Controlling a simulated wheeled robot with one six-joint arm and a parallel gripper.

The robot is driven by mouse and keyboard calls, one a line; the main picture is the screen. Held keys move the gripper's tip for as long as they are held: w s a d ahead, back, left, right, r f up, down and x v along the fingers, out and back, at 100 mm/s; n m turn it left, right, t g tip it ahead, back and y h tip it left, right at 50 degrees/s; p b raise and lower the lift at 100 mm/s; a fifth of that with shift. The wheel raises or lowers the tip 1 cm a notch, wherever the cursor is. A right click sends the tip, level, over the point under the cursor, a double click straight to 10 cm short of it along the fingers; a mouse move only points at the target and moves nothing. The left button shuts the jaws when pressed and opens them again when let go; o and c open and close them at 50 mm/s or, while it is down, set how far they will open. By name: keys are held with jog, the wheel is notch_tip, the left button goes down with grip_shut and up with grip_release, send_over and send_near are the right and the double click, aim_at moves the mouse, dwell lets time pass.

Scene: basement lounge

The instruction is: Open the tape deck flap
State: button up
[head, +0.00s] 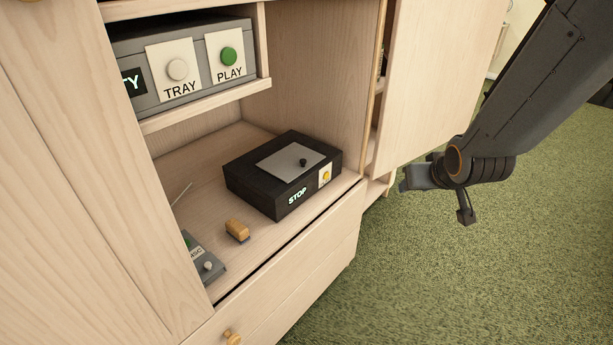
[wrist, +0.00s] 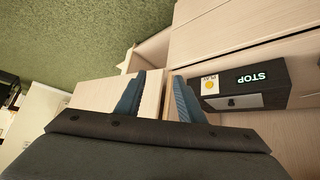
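The tape deck (head: 275,190) is a black box on the cabinet's lower shelf, with a lit STOP display and a yellow button on its front. Its grey flap (head: 280,162) lies flat on top with a small black knob (head: 303,162); it looks shut. In the wrist view the deck (wrist: 275,78) appears upside down on the right, with the grey flap (wrist: 238,102) below the display. My gripper (head: 408,180) is out to the right of the deck, clear of it. In the wrist view my gripper (wrist: 158,95) has its two blue fingers apart, with nothing held.
An open cabinet door (head: 435,75) stands between the deck and my arm's side. A grey unit (head: 190,65) with TRAY and PLAY buttons sits on the shelf above. A wooden-handled item (head: 237,229) and a small grey device (head: 205,260) lie left of the deck. Green carpet (head: 460,280) is clear.

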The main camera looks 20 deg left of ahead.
jog(key=w+a+f+n+t+y+b, duration=0.1)
jog(key=w+a+f+t+y+b, duration=0.15)
jog(key=a, duration=0.45)
jog(key=w+a+f+n+t+y+b, duration=0.1)
jog(key=w+a+f+n+y+b, duration=0.1)
jog(key=w+a+f+b, duration=0.3)
jog(key=n+y+b, duration=0.3)
jog(key=y+b, duration=0.3)
jog(key=y, duration=0.1)
send_near(305, 163)
jog(key=x, duration=0.4)
jog(key=shift+b+x, duration=0.65)
jog(key=shift+x, duration=3)
grip_shut()
